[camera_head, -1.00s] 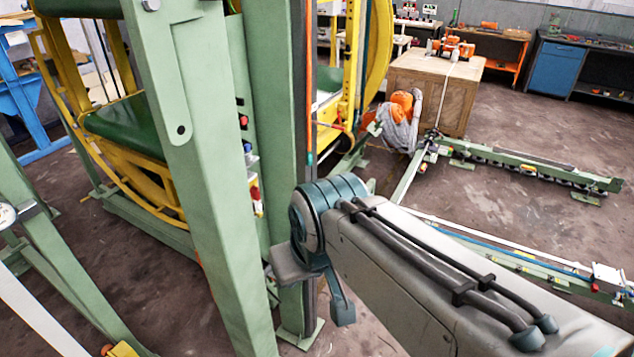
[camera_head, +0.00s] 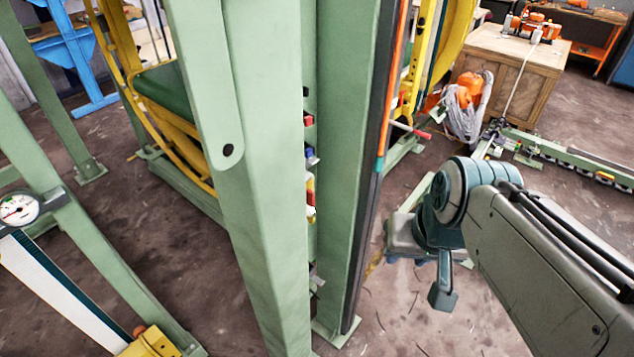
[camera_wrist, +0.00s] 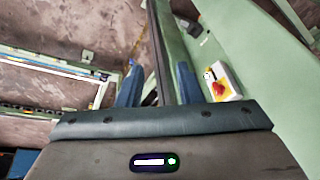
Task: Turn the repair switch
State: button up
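A red rotary switch (camera_wrist: 217,89) on a white and yellow box (camera_wrist: 226,78) shows in the wrist view, just right of my right-hand finger. I take it for the repair switch. In the head view a red, yellow and white fitting (camera_head: 311,197) shows edge-on between the green posts, partly hidden by the front post. My gripper (camera_wrist: 158,85) has its two blue fingers apart, with nothing held between them. A dark post edge passes behind the gap. In the head view the arm's end (camera_head: 443,285) hangs right of the posts, apart from the fitting.
The green front post (camera_head: 255,180) and the rear post (camera_head: 345,170) with a dark edge strip stand between my arm and the yellow ring frame (camera_head: 170,140). Red and blue buttons (camera_head: 309,152) sit above the fitting. Bare floor (camera_head: 400,320) lies right of the posts.

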jog(key=a+f+m+g+y+b, duration=0.35)
jog(key=a+f+m+y, duration=0.2)
jog(key=f, duration=0.25)
jog(key=m+t+y+b, duration=0.8)
jog(key=m+t, duration=0.3)
jog(key=m, duration=0.8)
send_near(314, 195)
jog(key=p+x, duration=0.2)
jog(key=x, duration=0.7)
jog(key=shift+a+r+p, duration=0.15)
jog(key=shift+r+p, duration=0.05)
jog(key=shift+p, duration=0.1)
jog(key=c, duration=0.7)
